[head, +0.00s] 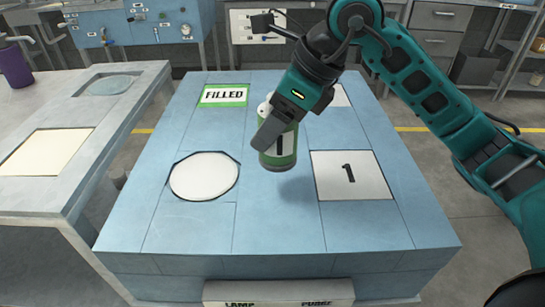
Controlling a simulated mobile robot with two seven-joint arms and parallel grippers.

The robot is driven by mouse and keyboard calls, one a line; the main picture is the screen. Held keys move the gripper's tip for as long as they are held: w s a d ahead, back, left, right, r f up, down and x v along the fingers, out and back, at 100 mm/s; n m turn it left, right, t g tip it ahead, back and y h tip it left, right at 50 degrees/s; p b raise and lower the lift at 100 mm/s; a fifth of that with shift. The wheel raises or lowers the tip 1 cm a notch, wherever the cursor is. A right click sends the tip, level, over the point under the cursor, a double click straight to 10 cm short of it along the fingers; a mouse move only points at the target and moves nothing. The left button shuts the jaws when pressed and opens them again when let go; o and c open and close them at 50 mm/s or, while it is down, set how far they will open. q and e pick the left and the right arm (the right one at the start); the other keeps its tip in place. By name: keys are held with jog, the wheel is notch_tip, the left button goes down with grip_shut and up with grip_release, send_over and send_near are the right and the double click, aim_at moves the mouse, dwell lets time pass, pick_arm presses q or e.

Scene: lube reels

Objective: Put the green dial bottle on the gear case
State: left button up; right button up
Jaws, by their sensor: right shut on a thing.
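A green bottle (279,160) with a pale label and a dark mark on it is held upright over the middle of the blue-topped block (270,225). My right gripper (273,128) comes in from the upper right and is shut on the bottle's upper part, hiding some of it. A soft shadow lies on the blue top just below and right of the bottle, so it seems to hang a little above the surface. I cannot tell which thing is the gear case. My left gripper is not in view.
The blue top bears a white disc (204,176), a white square marked 1 (351,175), and a green-edged FILLED sign (223,95). Another pale square is partly hidden behind my right gripper. A grey table (95,140) stands at left with a purple cup (14,66).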

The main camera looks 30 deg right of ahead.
aim_at(272, 154)
notch_tip(272, 154, down, 3)
jog(key=shift+r, duration=0.1)
notch_tip(272, 154, down, 3)
jog(key=shift+f+b, duration=0.15)
jog(key=shift+b, duration=0.4)
jog(key=shift+f, duration=0.25)
jog(key=shift+r, duration=0.1)
jog(key=shift+f, duration=0.2)
jog(key=o, duration=1.3)
jog(key=shift+c, duration=0.2)
